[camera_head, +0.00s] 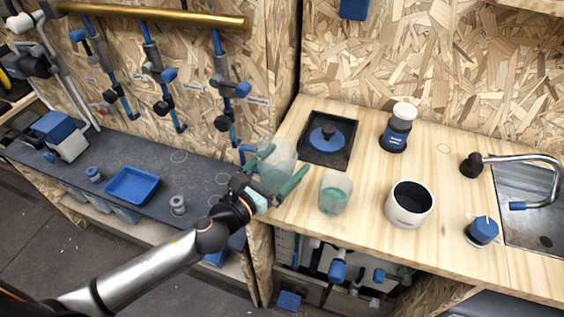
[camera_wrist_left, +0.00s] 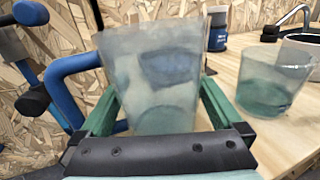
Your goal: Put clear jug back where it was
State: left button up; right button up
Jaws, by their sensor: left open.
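The clear jug (camera_head: 278,157), a see-through greenish vessel, is at the left edge of the wooden counter (camera_head: 375,235). My left gripper (camera_head: 274,180) is open, with its green fingers on either side of the jug. In the left wrist view the jug (camera_wrist_left: 155,75) is upright and fills the space between the fingers. I cannot tell whether the fingers touch it. A blue bent bar (camera_wrist_left: 75,72) is beside it on the left, and I cannot tell whether it is the jug's handle. The jug's base is partly hidden by my gripper. My right gripper is not in view.
A clear cup (camera_head: 335,194) stands just right of my gripper. Behind it is a black tray (camera_head: 312,150) with a blue lid-like piece. A white pot (camera_head: 409,204), blue-and-white jar (camera_head: 397,128) and sink tap (camera_head: 515,160) are farther right. Clamps (camera_head: 225,90) hang on the left wall.

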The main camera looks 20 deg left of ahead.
aim_at(264, 182)
pick_arm(q)
jog(key=shift+r, duration=0.15)
jog(key=b+v, duration=0.3)
jog(key=v, duration=0.8)
jog(key=shift+s+a, duration=0.1)
jog(key=shift+s, duration=0.4)
